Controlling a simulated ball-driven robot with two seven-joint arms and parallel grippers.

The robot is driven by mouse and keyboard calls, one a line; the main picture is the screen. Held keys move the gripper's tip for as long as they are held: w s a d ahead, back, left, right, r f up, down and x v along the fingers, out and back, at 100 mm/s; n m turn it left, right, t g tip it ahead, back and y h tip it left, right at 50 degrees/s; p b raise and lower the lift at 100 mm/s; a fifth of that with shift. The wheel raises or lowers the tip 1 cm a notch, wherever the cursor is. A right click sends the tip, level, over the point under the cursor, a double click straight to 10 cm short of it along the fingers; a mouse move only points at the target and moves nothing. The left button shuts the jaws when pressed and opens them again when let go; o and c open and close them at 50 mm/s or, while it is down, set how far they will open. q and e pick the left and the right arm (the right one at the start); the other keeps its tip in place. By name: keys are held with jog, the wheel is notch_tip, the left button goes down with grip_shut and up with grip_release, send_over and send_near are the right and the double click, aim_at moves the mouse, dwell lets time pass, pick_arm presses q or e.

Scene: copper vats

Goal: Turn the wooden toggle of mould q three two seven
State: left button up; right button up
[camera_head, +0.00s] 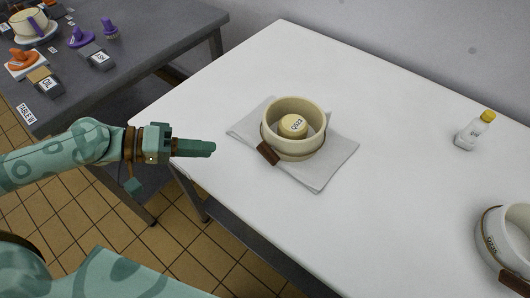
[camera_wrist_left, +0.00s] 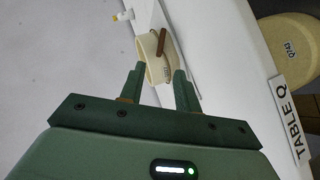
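A cream round mould (camera_head: 302,148) stands on a folded grey-white cloth on the white table. A pale yellow round piece (camera_head: 292,125) with a small label sits inside it. Its brown wooden toggle (camera_head: 268,153) is on the side facing my left gripper, slanting downward. The mould (camera_wrist_left: 147,71) and toggle (camera_wrist_left: 163,42) also show in the left wrist view, ahead of the fingers; I cannot read the mould's label surely. My left gripper (camera_head: 211,149) is left of the mould, near the table edge, apart from the toggle. In the wrist view its fingers (camera_wrist_left: 160,72) are apart and empty.
The cloth (camera_head: 318,183) lies under the mould. A second mould (camera_head: 489,234) with a brown toggle is at the right edge. A grey table (camera_head: 130,72) holds several labelled items. White table between is clear.

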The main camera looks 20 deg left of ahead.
aim_at(261, 154)
pick_arm(q)
jog(key=x, duration=1.4)
jog(key=shift+w+a, duration=0.1)
grip_shut()
